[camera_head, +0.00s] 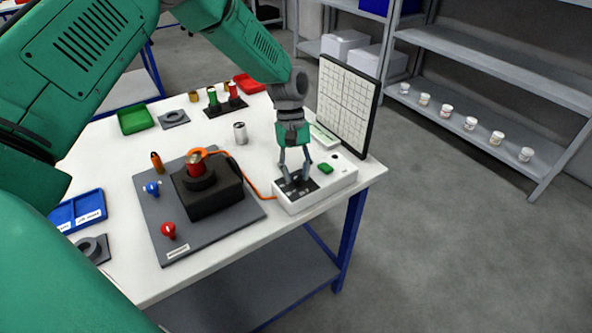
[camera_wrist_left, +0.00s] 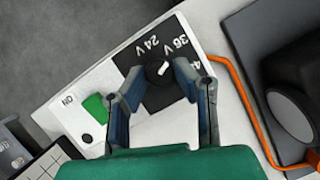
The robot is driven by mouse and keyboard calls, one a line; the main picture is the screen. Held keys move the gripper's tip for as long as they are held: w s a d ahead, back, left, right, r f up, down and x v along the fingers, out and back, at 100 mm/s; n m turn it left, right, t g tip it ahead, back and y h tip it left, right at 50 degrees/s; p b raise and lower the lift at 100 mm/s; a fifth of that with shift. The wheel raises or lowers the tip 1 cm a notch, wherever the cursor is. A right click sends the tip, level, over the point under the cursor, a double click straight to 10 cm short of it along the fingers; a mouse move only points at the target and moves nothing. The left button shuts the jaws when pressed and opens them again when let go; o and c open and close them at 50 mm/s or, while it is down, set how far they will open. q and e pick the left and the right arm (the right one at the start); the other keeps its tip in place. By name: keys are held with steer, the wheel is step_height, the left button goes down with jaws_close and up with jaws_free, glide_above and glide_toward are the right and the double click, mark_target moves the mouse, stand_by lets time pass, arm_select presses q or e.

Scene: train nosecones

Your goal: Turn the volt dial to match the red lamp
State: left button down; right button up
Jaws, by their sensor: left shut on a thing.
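The volt dial (camera_wrist_left: 157,72) is a black knob with a white pointer on a black panel marked 24 V, 36 V and a partly hidden third value. The pointer lies toward the 24 V and 36 V side; I cannot tell its exact mark. The panel sits on a white power box (camera_head: 336,179) at the table's right edge. My left gripper (camera_head: 296,180) comes down over the panel, its fingers closed on the dial's sides. A red lamp (camera_head: 168,230) stands at the front of a grey board (camera_head: 232,223). My right gripper is not in view.
A green button (camera_head: 325,168) sits on the power box. An orange cable (camera_head: 253,182) runs from it to a black block (camera_head: 215,199). A blue lamp (camera_head: 152,188) is on the board. A grid panel (camera_head: 346,105) stands behind the box. A can (camera_head: 240,133) stands nearby.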

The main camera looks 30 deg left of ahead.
arm_select(q)
steer(key=m+y, duration=0.1)
steer(key=m, duration=0.1)
steer(key=m+g+y+p, duration=0.1)
steer(key=m, duration=0.2)
steer(key=shift+w+d+m, duration=0.15)
steer(key=shift+m, duration=0.15)
steer(key=m+y, duration=0.1)
steer(key=m, duration=0.4)
steer(key=shift+d+y+p, duration=0.1)
steer(key=shift+y+p, duration=0.25)
steer(key=shift+y, duration=0.05)
steer(key=shift+m, duration=0.3)
steer(key=c, duration=1.3)
jaws_free()
steer(key=shift+w+r, duration=0.1)
steer(key=shift+r, duration=0.15)
steer(key=v, duration=1.1)
steer(key=shift+w, duration=0.25)
